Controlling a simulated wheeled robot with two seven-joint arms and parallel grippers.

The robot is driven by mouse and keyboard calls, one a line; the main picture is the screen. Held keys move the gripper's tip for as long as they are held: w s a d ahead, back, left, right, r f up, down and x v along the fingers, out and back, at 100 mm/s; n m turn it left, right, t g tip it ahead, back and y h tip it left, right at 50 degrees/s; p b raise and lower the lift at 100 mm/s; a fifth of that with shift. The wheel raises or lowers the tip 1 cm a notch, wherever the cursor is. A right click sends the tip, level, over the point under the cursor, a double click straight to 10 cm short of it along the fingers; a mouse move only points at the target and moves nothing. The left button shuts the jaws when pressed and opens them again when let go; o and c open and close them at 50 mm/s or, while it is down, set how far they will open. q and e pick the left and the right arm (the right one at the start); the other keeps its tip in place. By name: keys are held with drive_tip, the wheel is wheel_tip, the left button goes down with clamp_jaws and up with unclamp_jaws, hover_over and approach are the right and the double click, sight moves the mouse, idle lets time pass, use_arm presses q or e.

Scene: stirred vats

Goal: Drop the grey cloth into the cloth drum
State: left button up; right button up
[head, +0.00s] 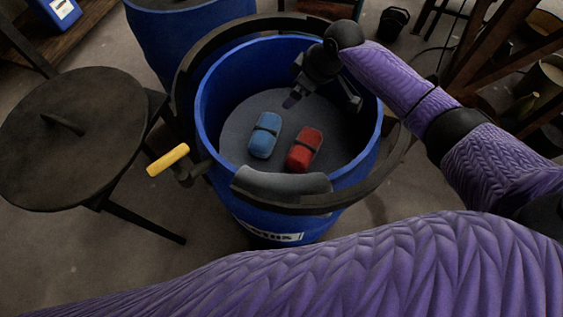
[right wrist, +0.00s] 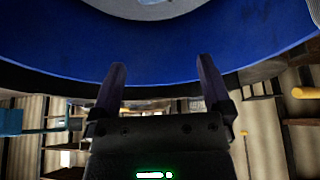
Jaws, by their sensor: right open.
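The cloth drum (head: 203,110) is an open blue drum with a partly readable white label on its front. A grey cloth (head: 282,186) lies draped over its near rim. A blue bundle (head: 265,136) and a red bundle (head: 304,150), each with a dark band, lie on the drum's grey floor. My right gripper (head: 322,100) is open and empty over the far right part of the drum, apart from the grey cloth. In the right wrist view its two fingers (right wrist: 160,88) are spread against the blue wall. My left gripper is out of view.
A dark ring (head: 400,150) surrounds the drum, with a yellow handle (head: 168,160) at its left. A round dark disc (head: 70,150) with a bar handle stands at the left. Another blue drum (head: 170,45) stands behind. Wooden legs and a black bucket (head: 391,23) are at the back right.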

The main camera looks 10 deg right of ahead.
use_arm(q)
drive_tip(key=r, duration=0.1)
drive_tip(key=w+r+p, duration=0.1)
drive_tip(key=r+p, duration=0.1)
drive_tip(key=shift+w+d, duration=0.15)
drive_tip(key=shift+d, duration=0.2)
use_arm(e)
drive_tip(key=shift+s+d+r+g+h, duration=0.15)
drive_tip(key=shift+r+g+h, duration=0.15)
drive_tip(key=shift+r, duration=0.2)
drive_tip(key=shift+s+d+r+g+h, duration=0.1)
drive_tip(key=shift+r+g+h, duration=0.2)
drive_tip(key=shift+r, duration=0.15)
use_arm(q)
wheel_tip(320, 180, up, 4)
drive_tip(key=p, duration=0.4)
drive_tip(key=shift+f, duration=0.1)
use_arm(e)
drive_tip(key=v, duration=1)
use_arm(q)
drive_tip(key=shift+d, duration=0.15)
